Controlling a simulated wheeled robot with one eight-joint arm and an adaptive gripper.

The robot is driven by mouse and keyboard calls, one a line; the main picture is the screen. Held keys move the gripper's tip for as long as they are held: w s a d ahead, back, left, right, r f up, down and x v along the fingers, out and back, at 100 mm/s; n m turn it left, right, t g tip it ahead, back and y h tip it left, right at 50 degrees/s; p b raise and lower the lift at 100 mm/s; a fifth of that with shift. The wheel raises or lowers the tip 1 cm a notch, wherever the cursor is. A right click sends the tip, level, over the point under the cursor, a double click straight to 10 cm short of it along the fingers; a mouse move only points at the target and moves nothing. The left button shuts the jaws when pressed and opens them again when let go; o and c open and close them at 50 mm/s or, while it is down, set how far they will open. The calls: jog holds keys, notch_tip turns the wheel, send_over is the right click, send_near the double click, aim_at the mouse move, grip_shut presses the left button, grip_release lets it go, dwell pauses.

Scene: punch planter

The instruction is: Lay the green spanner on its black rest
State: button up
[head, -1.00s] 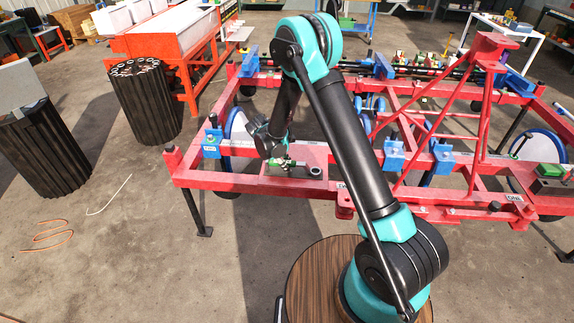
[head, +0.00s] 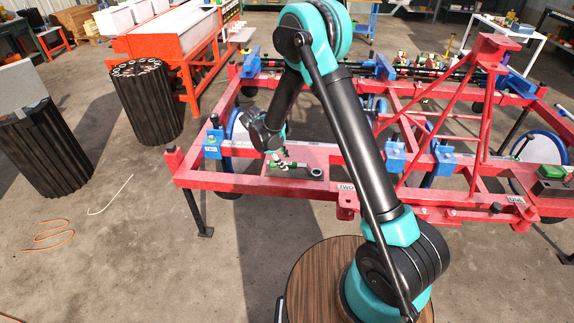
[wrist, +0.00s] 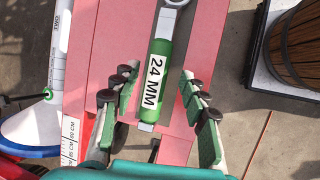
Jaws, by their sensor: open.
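The green spanner (wrist: 150,112) has a white "24 MM" label and a grey metal ring at its far end. In the head view my gripper (head: 279,156) is at the spanner's left end. I cannot make out the black rest for certain; a dark block with a green top (head: 551,182) sits at the frame's right end.
The red frame (head: 250,187) carries blue brackets (head: 212,145) and a red lattice tower (head: 485,120). Black fluted bins (head: 145,105) stand at the left. A wood-topped round stand (head: 310,275) is at the front. Floor at the front left is mostly clear.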

jog(key=v, duration=1.2)
jog(key=s+d+r+m+y, duration=0.1)
jog(key=s+d+r+m, duration=0.2)
jog(key=d, duration=0.6)
jog(key=s+d+r+m+y, duration=0.1)
jog(key=s+d+r+m, duration=0.2)
jog(key=d, duration=0.7)
jog(key=s+d+f+m+y, duration=0.1)
jog(key=s+d+m, duration=0.4)
jog(key=s, duration=0.3)
jog(key=s+d+f+m+t+y, duration=0.1)
jog(key=s+d+f+m, duration=0.1)
jog(key=s+d+m, duration=0.4)
jog(key=s+d, duration=0.1)
jog(key=s, duration=0.2)
jog(key=shift+d+f+y, duration=0.25)
jog(key=shift+d+y, duration=0.05)
jog(key=shift+d, duration=0.1)
jog(key=shift+s, duration=0.15)
